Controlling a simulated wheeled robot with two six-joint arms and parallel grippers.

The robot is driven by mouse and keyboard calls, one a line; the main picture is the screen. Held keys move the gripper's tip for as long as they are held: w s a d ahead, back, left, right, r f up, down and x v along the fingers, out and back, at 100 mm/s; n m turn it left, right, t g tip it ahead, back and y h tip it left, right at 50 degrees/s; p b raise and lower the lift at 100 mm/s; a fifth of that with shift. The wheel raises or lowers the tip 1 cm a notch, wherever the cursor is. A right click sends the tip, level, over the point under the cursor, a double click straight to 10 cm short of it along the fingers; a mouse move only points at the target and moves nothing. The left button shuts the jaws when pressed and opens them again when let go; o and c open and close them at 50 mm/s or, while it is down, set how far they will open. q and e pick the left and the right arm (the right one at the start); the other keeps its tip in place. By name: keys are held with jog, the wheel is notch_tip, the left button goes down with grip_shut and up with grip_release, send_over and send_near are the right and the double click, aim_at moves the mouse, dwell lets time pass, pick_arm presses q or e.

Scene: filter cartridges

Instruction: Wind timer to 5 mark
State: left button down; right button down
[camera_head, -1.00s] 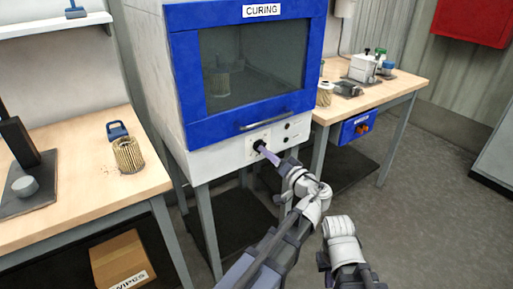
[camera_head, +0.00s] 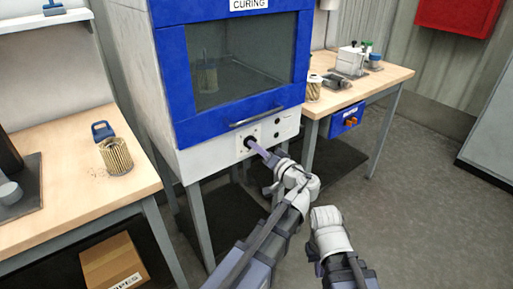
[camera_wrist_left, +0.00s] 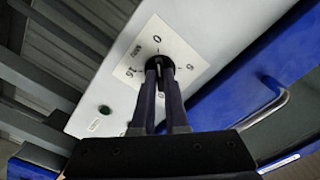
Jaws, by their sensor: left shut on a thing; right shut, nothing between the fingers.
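The timer's dark knob (camera_head: 247,143) sits on a pale dial plate low on the front of the curing oven (camera_head: 170,133). In the left wrist view the dial plate (camera_wrist_left: 185,43) shows a 0, a 15 and a partly legible mark at right; the lower mark is mostly covered. My left gripper (camera_head: 254,147) is shut on the timer knob (camera_wrist_left: 158,62), with both fingers (camera_wrist_left: 160,78) around it. The fingers hide much of the knob, so I cannot tell its exact pointer reading. My right forearm shows in the head view, but its fingers do not.
The blue oven door (camera_head: 190,128) is closed above the dial, with a bar handle (camera_head: 256,116). A left bench (camera_head: 60,188) holds a pleated cartridge (camera_head: 116,156). A right bench (camera_head: 375,82) holds another cartridge (camera_head: 313,89). The floor at right is clear.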

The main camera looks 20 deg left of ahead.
dwell(0.4)
pick_arm(q)
jog(key=m, duration=1.9)
jog(key=shift+m, duration=0.3)
dwell(0.3)
jog(key=c, duration=0.9)
grip_release()
jog(key=shift+c, duration=0.2)
